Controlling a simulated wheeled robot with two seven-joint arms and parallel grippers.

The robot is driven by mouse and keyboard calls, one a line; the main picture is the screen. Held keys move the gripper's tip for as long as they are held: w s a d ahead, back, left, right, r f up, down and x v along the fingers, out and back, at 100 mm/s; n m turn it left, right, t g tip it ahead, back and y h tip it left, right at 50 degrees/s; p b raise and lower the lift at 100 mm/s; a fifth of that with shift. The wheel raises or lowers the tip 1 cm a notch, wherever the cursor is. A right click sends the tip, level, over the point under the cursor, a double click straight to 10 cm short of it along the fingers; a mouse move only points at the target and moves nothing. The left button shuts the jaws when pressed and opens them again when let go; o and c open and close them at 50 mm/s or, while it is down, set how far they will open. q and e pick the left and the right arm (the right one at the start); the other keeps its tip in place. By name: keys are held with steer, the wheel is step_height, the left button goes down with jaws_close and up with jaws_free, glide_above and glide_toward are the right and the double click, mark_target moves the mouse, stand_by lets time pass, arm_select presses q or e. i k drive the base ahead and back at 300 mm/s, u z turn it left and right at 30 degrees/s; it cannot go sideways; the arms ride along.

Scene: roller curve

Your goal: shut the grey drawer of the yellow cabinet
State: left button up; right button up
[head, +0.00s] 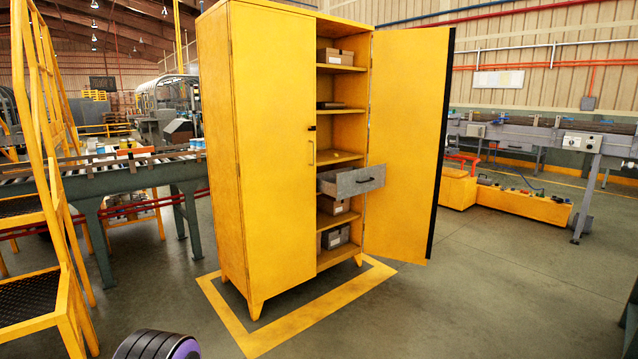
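The yellow cabinet (268,150) stands upright in the middle of the head view. Its left door is shut and its right door (407,140) is swung wide open. The grey drawer (347,187) sticks out of the open right half, below the middle shelves, so it is open. It has a dark bar handle (366,181) on its front. The drawer front is close to the open door in the picture; I cannot tell whether they touch. Neither of my grippers is in view.
Boxes (335,56) stand on the cabinet's shelves. A yellow stair frame (45,150) and a roller conveyor (130,165) are at the left. Another conveyor (560,135) and a low yellow unit (515,200) are at the right. The floor in front and to the right is clear.

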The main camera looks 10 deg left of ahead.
mark_target(342, 183)
steer(key=z, duration=0.15)
steer(key=i, duration=2)
steer(key=u, duration=0.2)
steer(key=i, duration=2.7)
steer(key=u, duration=0.3)
